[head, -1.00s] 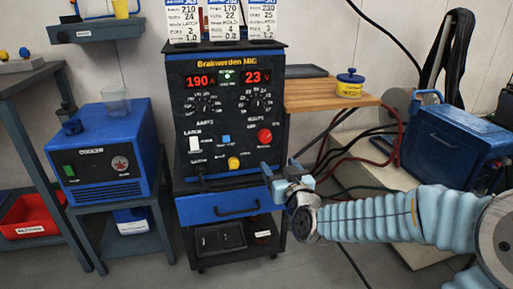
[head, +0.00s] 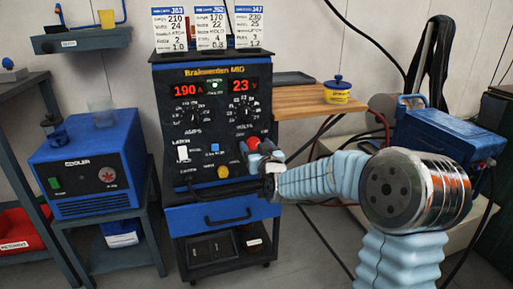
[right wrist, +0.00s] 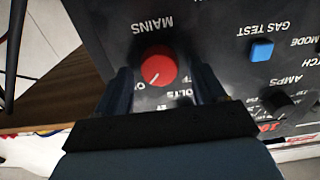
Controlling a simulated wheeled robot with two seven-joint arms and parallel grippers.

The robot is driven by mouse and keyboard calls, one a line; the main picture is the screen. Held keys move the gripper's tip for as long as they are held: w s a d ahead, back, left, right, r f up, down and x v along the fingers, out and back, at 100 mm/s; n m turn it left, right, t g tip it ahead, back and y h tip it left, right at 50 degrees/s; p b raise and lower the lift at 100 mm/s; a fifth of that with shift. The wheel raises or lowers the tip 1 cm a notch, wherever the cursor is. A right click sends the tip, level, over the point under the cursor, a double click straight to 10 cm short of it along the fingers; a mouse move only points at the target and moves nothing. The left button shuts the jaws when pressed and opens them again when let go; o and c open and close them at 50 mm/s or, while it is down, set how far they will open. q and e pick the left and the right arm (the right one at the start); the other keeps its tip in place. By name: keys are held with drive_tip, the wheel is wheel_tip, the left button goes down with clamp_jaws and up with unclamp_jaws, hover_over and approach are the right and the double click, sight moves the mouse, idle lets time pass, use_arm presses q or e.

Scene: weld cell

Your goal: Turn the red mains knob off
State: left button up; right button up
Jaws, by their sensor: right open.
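The red mains knob (head: 253,142) is on the lower right of the black front of the welder (head: 205,130). In the right wrist view the knob (right wrist: 157,66) lies between the two fingertips, upside down under the word MAINS. Its white pointer mark points lower left, toward a label partly hidden by a finger; only an O shows clearly. My right gripper (head: 262,150) is open in front of the knob, with a finger on each side. Whether the fingers touch it I cannot tell. My left gripper is not in view.
A blue GAS TEST button (right wrist: 262,50) and an amps knob (right wrist: 290,103) sit beside the mains knob. A yellow knob (head: 223,172) is below left. A wooden shelf (head: 295,101) holds a yellow tub (head: 338,92). A blue cooler (head: 90,165) stands at left.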

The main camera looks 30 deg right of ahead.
drive_tip(key=c, duration=1)
drive_tip(key=shift+c, duration=0.2)
drive_tip(key=shift+n, duration=0.3)
drive_tip(key=n, duration=0.2)
drive_tip(key=shift+n, duration=0.4)
drive_tip(key=n, duration=0.4)
drive_tip(key=shift+a, duration=0.15)
drive_tip(key=n+p, duration=0.1)
drive_tip(key=n, duration=0.5)
drive_tip(key=shift+a+f, duration=0.1)
drive_tip(key=shift+f+n+p, duration=0.15)
drive_tip(key=shift+n+p, duration=0.45)
drive_tip(key=shift+n, duration=1.6)
